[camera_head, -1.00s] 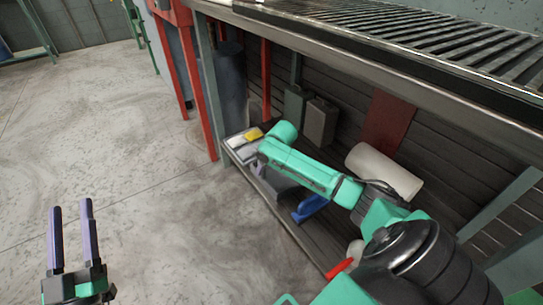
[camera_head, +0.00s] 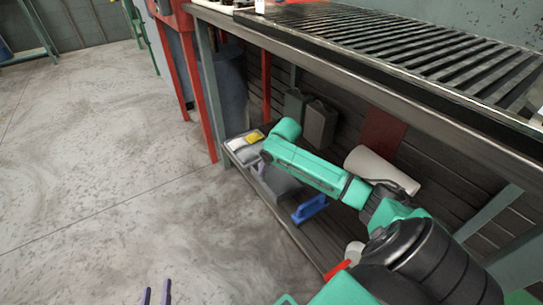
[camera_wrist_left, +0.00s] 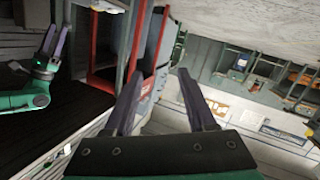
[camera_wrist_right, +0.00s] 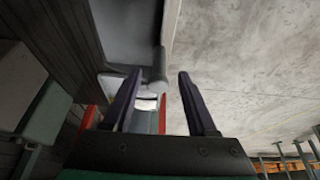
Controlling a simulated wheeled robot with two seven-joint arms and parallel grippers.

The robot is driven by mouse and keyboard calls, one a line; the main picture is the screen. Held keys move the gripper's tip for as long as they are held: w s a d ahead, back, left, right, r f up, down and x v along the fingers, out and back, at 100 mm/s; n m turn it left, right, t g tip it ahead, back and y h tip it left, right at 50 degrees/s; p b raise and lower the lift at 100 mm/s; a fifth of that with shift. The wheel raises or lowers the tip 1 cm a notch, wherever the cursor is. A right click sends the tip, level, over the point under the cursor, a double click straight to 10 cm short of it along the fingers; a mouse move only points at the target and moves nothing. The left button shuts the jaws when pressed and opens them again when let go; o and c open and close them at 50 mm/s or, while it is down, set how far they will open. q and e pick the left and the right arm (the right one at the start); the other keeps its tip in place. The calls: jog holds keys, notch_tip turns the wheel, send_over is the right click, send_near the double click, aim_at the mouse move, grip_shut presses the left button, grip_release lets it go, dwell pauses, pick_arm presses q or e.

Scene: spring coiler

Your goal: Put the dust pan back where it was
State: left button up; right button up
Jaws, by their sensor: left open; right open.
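A dark grey object (camera_head: 284,184), which looks like the dust pan, lies on the lower shelf under the bench, partly behind my right forearm. In the right wrist view, a broad grey surface (camera_wrist_right: 130,25) ends in a short rounded handle (camera_wrist_right: 159,66). My right gripper (camera_wrist_right: 160,75) is open, with the handle in line between its fingertips; I cannot tell whether they touch. In the head view only a bit of this gripper (camera_head: 261,169) shows, at the shelf's front edge. My left gripper (camera_head: 156,292) is open and empty, low over the floor; it also shows in the left wrist view (camera_wrist_left: 158,75).
The lower shelf (camera_head: 290,228) also holds a blue brush-like item (camera_head: 310,208), a white roll (camera_head: 382,168), grey canisters (camera_head: 320,125) and a tray with a yellow item (camera_head: 254,137). A red post (camera_head: 205,100) stands beside it. The floor (camera_head: 90,180) at left is clear.

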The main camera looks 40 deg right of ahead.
pick_arm(q)
jog(key=s+f+g+p, duration=0.2)
jog(key=s+f, duration=0.1)
jog(key=s, duration=0.2)
jog(key=shift+d+f+g, duration=0.15)
jog(key=shift+f+g, duration=0.15)
jog(key=shift+f, duration=0.05)
pick_arm(e)
jog(key=v, duration=0.4)
